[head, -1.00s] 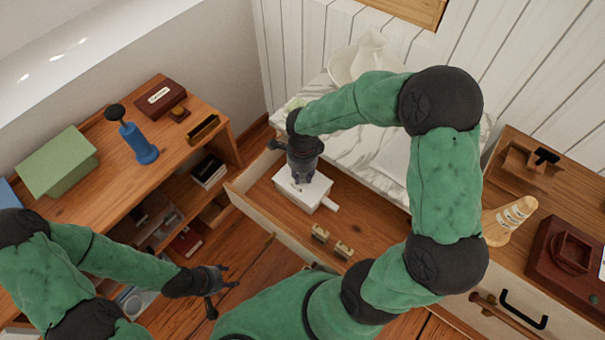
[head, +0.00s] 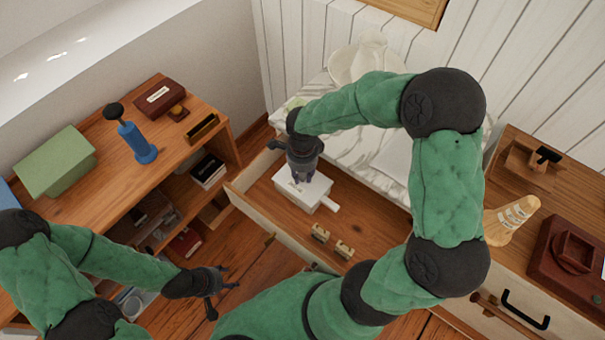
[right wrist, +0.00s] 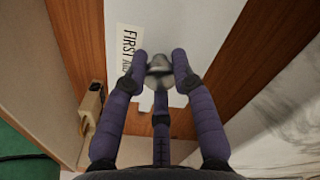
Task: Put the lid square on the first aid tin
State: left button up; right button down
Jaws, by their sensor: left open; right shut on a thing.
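The white first aid tin (head: 311,203) sits in the open drawer, with a white handle-like piece sticking out at its right. The white lid (head: 290,188) lies over the tin's top; its "FIRST AID" label (right wrist: 128,50) shows in the right wrist view. Whether the lid is fully seated I cannot tell. My right gripper (head: 301,177) is above the lid, its purple fingers shut on the grey knob (right wrist: 160,68) of the lid. My left gripper (head: 220,283) is open and empty, low at the left, away from the tin.
The wooden drawer (head: 262,193) has raised walls around the tin.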

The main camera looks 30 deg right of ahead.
dwell(0.4)
jog(key=shift+c, duration=2.2)
grip_release()
jog(key=shift+r, duration=0.15)
jog(key=shift+r+p, duration=2.15)
jog(key=shift+r, duration=1.2)
grip_shut()
